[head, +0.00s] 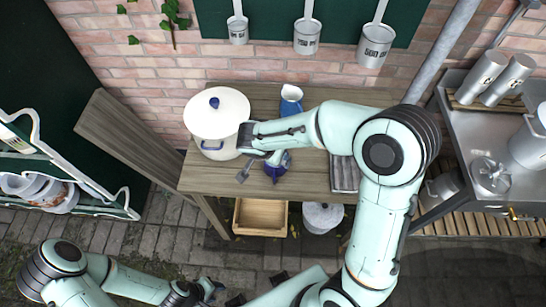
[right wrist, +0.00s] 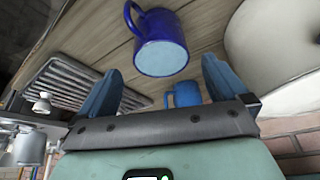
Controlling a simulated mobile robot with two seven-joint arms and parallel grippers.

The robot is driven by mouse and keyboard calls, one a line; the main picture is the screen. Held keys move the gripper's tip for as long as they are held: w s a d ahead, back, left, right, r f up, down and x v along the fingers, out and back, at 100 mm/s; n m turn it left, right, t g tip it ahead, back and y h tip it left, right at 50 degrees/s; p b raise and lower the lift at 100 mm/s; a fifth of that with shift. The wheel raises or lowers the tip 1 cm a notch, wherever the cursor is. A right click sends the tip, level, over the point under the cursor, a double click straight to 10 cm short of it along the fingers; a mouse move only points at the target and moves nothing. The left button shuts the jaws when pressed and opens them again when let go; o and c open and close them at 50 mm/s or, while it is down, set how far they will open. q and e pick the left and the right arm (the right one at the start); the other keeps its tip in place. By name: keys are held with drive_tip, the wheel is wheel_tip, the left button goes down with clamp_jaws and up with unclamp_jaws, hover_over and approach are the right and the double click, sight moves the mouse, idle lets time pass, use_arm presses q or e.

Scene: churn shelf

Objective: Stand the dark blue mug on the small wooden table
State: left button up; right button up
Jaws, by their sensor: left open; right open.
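The dark blue mug (head: 279,172) is on a wooden table (head: 215,182), partly hidden by my right gripper (head: 258,170). In the right wrist view the dark blue mug (right wrist: 160,40) shows its handle at left and its pale blue round face towards the camera. It lies ahead of the open jaws, apart from both fingers. My right gripper is open and empty, beside the white pot. My left gripper (head: 222,292) is open and empty at the bottom of the head view, away from the table. Whether this table is the small one I cannot tell.
A white pot (head: 215,115) stands left of the mug. A blue and white vessel (head: 290,100) is behind. A ridged rack (head: 345,173) is at right. A wooden box (head: 262,215) and a grey bin (head: 322,216) sit below. A metal counter (head: 460,135) is far right.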

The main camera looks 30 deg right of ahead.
drive_tip(key=v, duration=0.6)
drive_tip(key=s+a+f+n, duration=0.1)
drive_tip(key=f, duration=0.2)
drive_tip(key=f+g+y, duration=0.1)
drive_tip(key=f, duration=0.2)
drive_tip(key=s+a+f+n+g+y, duration=0.1)
drive_tip(key=f, duration=0.2)
drive_tip(key=shift+s+a+n, duration=0.3)
drive_tip(key=shift+s+a, duration=0.05)
drive_tip(key=s+a+f+n+y, duration=0.1)
drive_tip(key=s+f+n+y, duration=0.1)
drive_tip(key=s+f, duration=0.7)
drive_tip(key=s+a+f+n+g+y, duration=0.1)
drive_tip(key=s+a+f+n+y, duration=0.1)
drive_tip(key=s+f, duration=0.7)
wheel_tip(320, 180, down, 8)
drive_tip(key=shift+a+r+y, duration=0.2)
drive_tip(key=shift+y, duration=0.5)
